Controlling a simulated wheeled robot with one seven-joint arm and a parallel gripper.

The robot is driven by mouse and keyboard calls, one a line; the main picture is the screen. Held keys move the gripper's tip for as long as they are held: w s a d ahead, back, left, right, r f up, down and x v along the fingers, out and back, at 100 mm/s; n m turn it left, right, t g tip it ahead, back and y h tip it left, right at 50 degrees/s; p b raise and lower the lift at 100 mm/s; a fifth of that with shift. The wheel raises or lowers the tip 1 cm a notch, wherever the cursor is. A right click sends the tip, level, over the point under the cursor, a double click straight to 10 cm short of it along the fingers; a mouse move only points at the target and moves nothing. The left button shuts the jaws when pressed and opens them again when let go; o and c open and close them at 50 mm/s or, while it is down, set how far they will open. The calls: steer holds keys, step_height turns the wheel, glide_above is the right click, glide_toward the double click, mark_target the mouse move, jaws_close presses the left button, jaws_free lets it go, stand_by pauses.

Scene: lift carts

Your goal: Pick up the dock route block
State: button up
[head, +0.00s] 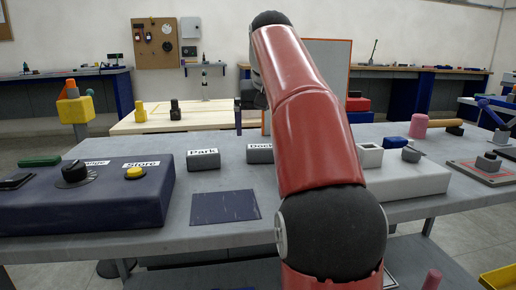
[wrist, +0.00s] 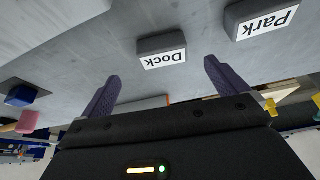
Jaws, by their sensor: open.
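The dock route block is a small grey block with a white "Dock" label. In the head view the dock block (head: 259,153) stands on the grey table, partly hidden behind my red arm. In the wrist view the dock block (wrist: 161,45) lies beyond my gripper (wrist: 160,88), roughly between the lines of its two purple fingers and apart from them. My gripper is open and empty.
A similar block labelled "Park" (head: 203,160) stands left of the dock block; it also shows in the wrist view (wrist: 262,20). A dark flat mat (head: 225,207) lies in front. A dark control box (head: 88,205) is at left, a white box (head: 412,178) at right.

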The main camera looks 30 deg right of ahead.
mark_target(262, 146)
steer(key=shift+w+d+f+b, duration=0.25)
steer(key=shift+w+f+b, duration=0.25)
steer(key=shift+w+f, duration=0.35)
steer(key=b+x, duration=0.2)
steer(key=x, duration=0.4)
steer(key=shift+s+a, duration=0.15)
steer(key=shift+c, duration=0.2)
steer(key=c, duration=1)
steer(key=shift+c, duration=0.2)
steer(key=shift+r, duration=0.15)
